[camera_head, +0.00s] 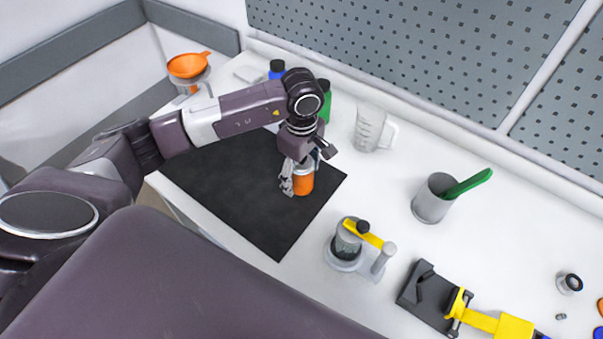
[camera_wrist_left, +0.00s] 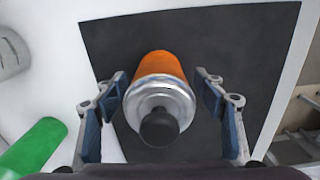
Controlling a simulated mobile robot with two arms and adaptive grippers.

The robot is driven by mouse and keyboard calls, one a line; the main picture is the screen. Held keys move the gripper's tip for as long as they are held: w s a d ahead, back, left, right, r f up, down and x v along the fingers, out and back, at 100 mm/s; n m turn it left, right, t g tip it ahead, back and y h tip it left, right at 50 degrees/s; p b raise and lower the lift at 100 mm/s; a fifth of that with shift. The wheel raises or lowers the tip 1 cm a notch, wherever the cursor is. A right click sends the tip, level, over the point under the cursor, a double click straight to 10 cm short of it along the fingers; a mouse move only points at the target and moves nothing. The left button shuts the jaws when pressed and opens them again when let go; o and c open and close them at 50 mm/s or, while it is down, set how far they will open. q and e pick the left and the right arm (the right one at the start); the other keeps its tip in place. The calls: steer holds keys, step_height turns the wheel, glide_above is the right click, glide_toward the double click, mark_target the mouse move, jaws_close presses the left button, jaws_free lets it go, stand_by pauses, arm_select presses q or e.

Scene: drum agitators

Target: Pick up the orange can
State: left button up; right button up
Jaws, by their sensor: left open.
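The orange can (camera_head: 303,184) stands on the black mat (camera_head: 225,180) near its right edge. In the left wrist view the can (camera_wrist_left: 157,66) shows its orange side, a silver shoulder and a dark round cap toward the camera. My left gripper (camera_head: 301,178) is at the can, with its fingers on either side. In the left wrist view my left gripper (camera_wrist_left: 165,95) is open, with the can between its blue-padded fingers and a visible gap on each side. The top of the can is partly hidden by the gripper in the head view. My right gripper is not in view.
A clear measuring jug (camera_head: 369,130), a grey cup with a green handle (camera_head: 433,200) and a yellow-levered device (camera_head: 350,243) stand on the white table. A green bottle (camera_head: 325,103) and a blue bottle (camera_head: 277,70) are behind my arm. An orange funnel (camera_head: 187,66) is at the far left.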

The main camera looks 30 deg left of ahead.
arm_select(q)
steer(key=shift+c, duration=0.2)
steer(key=c, duration=1.3)
steer(key=shift+c, duration=0.3)
steer(key=shift+w+r, duration=0.1)
steer(key=shift+r, duration=0.05)
